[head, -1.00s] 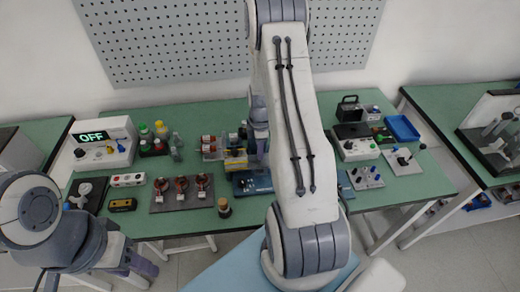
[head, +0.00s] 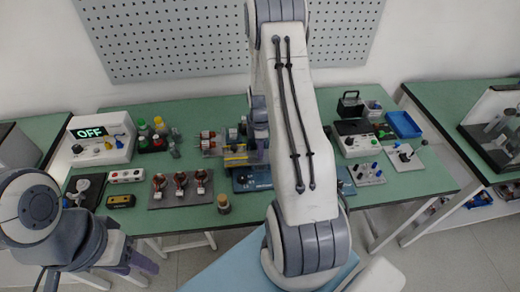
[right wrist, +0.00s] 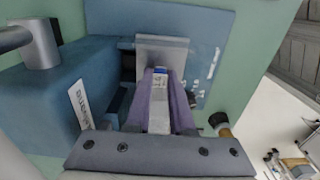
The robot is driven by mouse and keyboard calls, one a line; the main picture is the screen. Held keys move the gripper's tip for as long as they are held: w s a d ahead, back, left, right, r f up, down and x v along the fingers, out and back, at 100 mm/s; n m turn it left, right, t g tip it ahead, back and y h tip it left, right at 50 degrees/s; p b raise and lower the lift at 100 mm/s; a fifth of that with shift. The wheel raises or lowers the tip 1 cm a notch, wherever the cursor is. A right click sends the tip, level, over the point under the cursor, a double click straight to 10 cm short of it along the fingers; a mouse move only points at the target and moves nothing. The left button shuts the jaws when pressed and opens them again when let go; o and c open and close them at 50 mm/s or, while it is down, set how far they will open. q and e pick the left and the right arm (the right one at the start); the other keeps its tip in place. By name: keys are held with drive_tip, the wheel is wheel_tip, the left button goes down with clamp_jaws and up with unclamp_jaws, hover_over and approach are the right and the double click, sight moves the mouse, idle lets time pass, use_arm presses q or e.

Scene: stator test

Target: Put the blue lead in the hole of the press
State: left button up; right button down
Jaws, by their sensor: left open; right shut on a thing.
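My right gripper (right wrist: 160,105) is shut on a small white piece with a blue band (right wrist: 160,75), which I take to be the blue lead. Its fingers mostly hide it. Just beyond the fingertips is a grey plate on the blue base of the press (right wrist: 205,30), whose taller blue block with a label stands to the left. I cannot see the hole or tell whether the piece touches the press. In the head view the press (head: 243,182) is partly hidden by my right arm. My left gripper (head: 140,265) is open and empty at the lower left, before the table.
A white box reading OFF (head: 100,140) stands at the table's left. A blue tray (head: 403,125) and several devices fill the right side.

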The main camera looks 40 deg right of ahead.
drive_tip(key=c, duration=0.7)
unclamp_jaws()
wheel_tip(320, 180, up, 10)
drive_tip(key=b, duration=0.2)
drive_tip(key=shift+r, duration=0.25)
drive_tip(key=shift+a, duration=0.1)
